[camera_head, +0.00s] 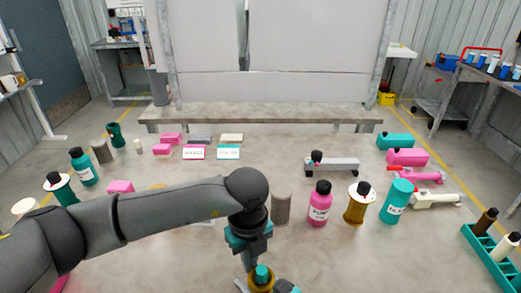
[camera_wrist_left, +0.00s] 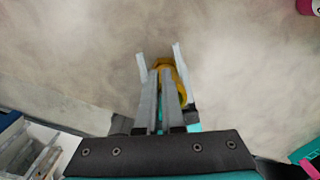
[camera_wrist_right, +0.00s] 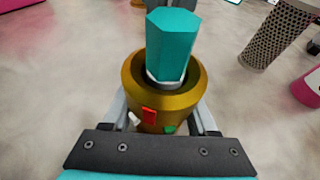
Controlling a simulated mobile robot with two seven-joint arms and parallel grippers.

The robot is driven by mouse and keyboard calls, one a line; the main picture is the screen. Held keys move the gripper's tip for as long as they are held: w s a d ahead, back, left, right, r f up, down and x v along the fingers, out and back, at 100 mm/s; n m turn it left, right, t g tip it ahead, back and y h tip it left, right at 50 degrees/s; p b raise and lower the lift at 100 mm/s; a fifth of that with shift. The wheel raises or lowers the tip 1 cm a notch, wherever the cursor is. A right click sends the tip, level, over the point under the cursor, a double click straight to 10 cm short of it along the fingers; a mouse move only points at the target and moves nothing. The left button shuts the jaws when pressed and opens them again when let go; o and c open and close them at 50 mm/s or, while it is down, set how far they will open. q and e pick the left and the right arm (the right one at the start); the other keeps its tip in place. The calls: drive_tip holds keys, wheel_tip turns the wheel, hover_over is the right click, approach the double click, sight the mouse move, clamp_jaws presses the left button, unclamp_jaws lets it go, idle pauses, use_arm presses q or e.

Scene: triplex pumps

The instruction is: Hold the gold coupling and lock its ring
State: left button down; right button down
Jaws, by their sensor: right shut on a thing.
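The gold coupling (camera_wrist_right: 160,85) stands in the right wrist view, with a teal hexagonal piece (camera_wrist_right: 172,42) rising from its centre. It has red, green and white tabs on its near side. My right gripper (camera_wrist_right: 160,112) is shut on the coupling, a finger at each side. In the head view the coupling (camera_head: 260,281) is at the bottom, partly cut off. My left gripper (camera_head: 250,258) points down just beside it. In the left wrist view its fingers (camera_wrist_left: 160,75) are close together, in front of part of the gold coupling (camera_wrist_left: 183,85). I cannot tell whether they touch it.
A perforated grey cylinder (camera_head: 281,208), pink bottle (camera_head: 320,206), gold spool (camera_head: 356,205) and teal bottle (camera_head: 396,203) stand to the right on the table. A grey fixture (camera_head: 335,164) lies behind them. A teal rack (camera_head: 485,245) is at far right. The table's middle is mostly clear.

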use_arm(q)
drive_tip(key=shift+s+a+f, duration=0.1)
drive_tip(key=shift+s+a, duration=0.15)
drive_tip(key=shift+s, duration=0.4)
idle(0.3)
wheel_tip(320, 180, up, 6)
drive_tip(key=w, duration=0.1)
drive_tip(key=shift+a, duration=0.35)
wheel_tip(320, 180, down, 6)
drive_tip(key=w+d, duration=0.1)
drive_tip(key=d, duration=0.1)
drive_tip(key=shift+w+d, duration=0.2)
drive_tip(key=shift+w, duration=0.1)
idle(0.8)
